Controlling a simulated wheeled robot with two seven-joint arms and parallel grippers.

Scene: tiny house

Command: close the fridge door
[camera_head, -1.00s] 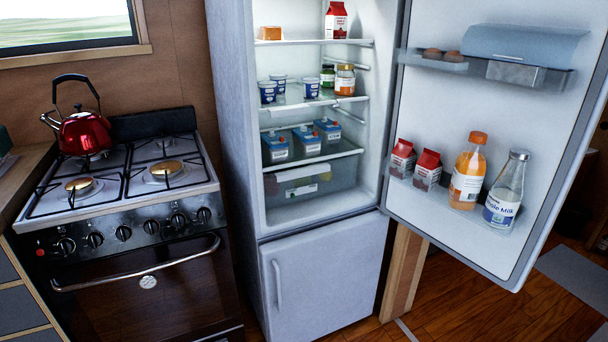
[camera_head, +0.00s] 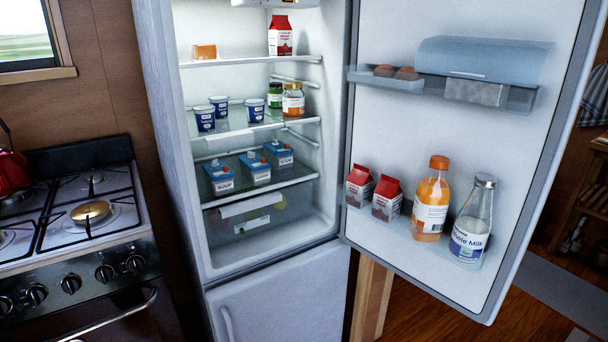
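The fridge (camera_head: 162,150) stands in the middle of the head view with its upper compartment exposed. Its door (camera_head: 390,130) is wide open, hinged on the right side and swung out to the right. The door's inner face is toward me, with a bottle of orange juice (camera_head: 432,205), a milk bottle (camera_head: 470,225) and two small red cartons (camera_head: 386,198) on its lower shelf. The door's outer face and handle are hidden. The lower freezer door (camera_head: 285,300) is shut. Neither of my grippers is in view.
A stove (camera_head: 80,225) stands left of the fridge, with a red kettle (camera_head: 10,172) cut off at the left edge. A wooden post (camera_head: 372,300) stands below the open door. Wooden floor (camera_head: 430,315) shows at lower right, beside a grey mat (camera_head: 560,285).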

